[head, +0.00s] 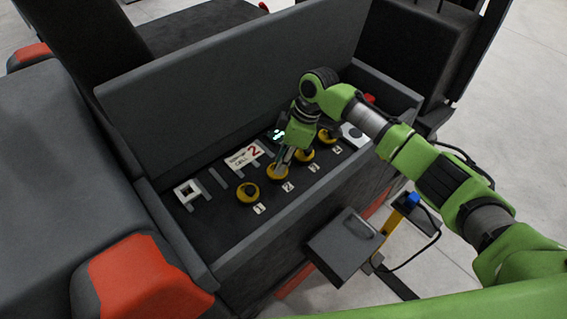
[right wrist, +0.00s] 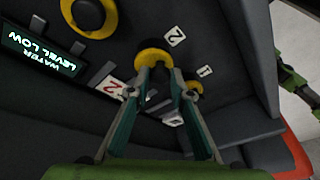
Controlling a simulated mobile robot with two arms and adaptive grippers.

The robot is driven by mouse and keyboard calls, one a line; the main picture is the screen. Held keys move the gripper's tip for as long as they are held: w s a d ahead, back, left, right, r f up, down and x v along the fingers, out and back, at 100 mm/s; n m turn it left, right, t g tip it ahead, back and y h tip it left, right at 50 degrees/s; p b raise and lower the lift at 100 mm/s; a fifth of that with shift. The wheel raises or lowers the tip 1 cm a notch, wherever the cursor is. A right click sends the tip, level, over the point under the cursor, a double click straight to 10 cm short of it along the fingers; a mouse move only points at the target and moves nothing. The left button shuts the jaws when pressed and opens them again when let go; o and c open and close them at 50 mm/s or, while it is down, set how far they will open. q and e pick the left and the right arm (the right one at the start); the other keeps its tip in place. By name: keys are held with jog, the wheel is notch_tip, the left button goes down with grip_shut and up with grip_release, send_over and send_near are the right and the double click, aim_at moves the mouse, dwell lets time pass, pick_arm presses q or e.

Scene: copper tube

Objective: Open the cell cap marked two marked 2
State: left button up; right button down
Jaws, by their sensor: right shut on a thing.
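The cap marked 2 (head: 279,176) is a yellow round cap in the row on the dark battery top, beside a white label 2 (head: 287,187). In the right wrist view the cap (right wrist: 152,54) sits at the fingertips, with its label 2 (right wrist: 174,36) beside it. My right gripper (head: 283,160) points down from above and is shut on this cap; its fingertips also show in the right wrist view (right wrist: 159,70). The fingers hide part of the cap, and I cannot tell whether it is lifted. My left gripper is not in view.
Yellow caps marked 1 (head: 246,194), 3 (head: 304,156) and 4 (head: 325,138) stand in the same row. A sign with a red 2 (head: 246,155) lies behind them. A lit display (right wrist: 42,50) reads WATER LEVEL LOW. Raised walls (head: 235,80) surround the battery bay.

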jog(key=shift+w+a+r+g+h+b, duration=0.15)
jog(key=shift+w+a+g+h+b, duration=0.15)
jog(key=shift+w+g, duration=0.1)
jog(key=shift+w+a+r+g+h+b, duration=0.15)
jog(key=shift+w+g+h+b, duration=0.25)
jog(key=shift+b, duration=0.65)
jog(key=b, duration=0.2)
jog(key=g+b, duration=0.1)
jog(key=b, duration=0.2)
jog(key=shift+w+a+r+m+h, duration=0.2)
jog(key=shift+w+m+h, duration=0.1)
jog(key=shift+w+h, duration=0.1)
jog(key=shift+s+r+g+b, duration=0.15)
jog(key=shift+g+b, duration=0.15)
jog(key=shift+b, duration=0.55)
